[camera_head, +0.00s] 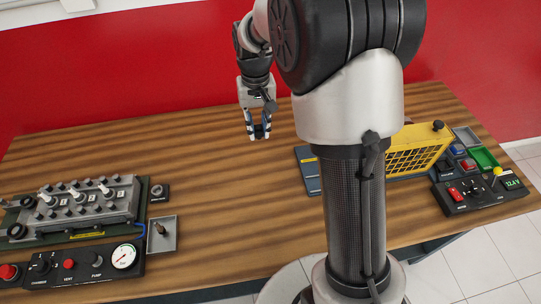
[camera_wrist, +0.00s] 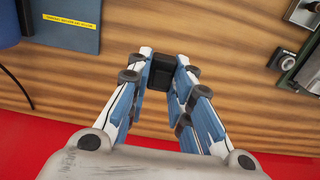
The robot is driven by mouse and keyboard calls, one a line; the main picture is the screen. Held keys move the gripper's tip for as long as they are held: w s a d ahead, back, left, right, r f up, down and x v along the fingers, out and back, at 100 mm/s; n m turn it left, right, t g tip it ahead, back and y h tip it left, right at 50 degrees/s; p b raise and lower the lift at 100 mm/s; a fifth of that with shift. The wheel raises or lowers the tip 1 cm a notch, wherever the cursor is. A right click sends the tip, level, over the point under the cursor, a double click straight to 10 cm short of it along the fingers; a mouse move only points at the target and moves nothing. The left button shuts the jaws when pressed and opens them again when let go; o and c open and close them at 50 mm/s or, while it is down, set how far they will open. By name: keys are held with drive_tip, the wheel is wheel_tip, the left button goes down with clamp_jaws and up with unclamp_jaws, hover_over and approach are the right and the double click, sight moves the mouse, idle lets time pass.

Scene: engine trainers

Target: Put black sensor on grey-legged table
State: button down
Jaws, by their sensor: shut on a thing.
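My gripper (camera_head: 259,135) is above the wood-topped table (camera_head: 220,190), towards its back edge near the red wall. In the wrist view, my gripper (camera_wrist: 162,75) is shut on a small black block (camera_wrist: 161,77), which looks like the black sensor. The block sits between the fingertips over bare wood. In the head view the block (camera_head: 259,131) shows only as a dark patch between the fingers. I cannot tell how high it is above the wood. The table's legs are mostly hidden, so their colour is unclear.
An engine block (camera_head: 80,207) with a gauge panel (camera_head: 75,264) and a small grey tray (camera_head: 163,234) stands at the left. A yellow grille (camera_head: 415,150), a blue board (camera_head: 308,170) and a control panel (camera_head: 470,193) are at the right. The middle is bare wood.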

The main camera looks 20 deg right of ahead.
drive_tip(key=shift+w+d+f, duration=0.25)
drive_tip(key=shift+d+f, duration=0.1)
drive_tip(key=shift+d, duration=0.15)
wheel_tip(320, 180, down, 19)
drive_tip(key=b, duration=0.6)
drive_tip(key=shift+a+r, duration=0.1)
drive_tip(key=c, duration=1.4)
unclamp_jaws()
drive_tip(key=shift+c, duration=0.2)
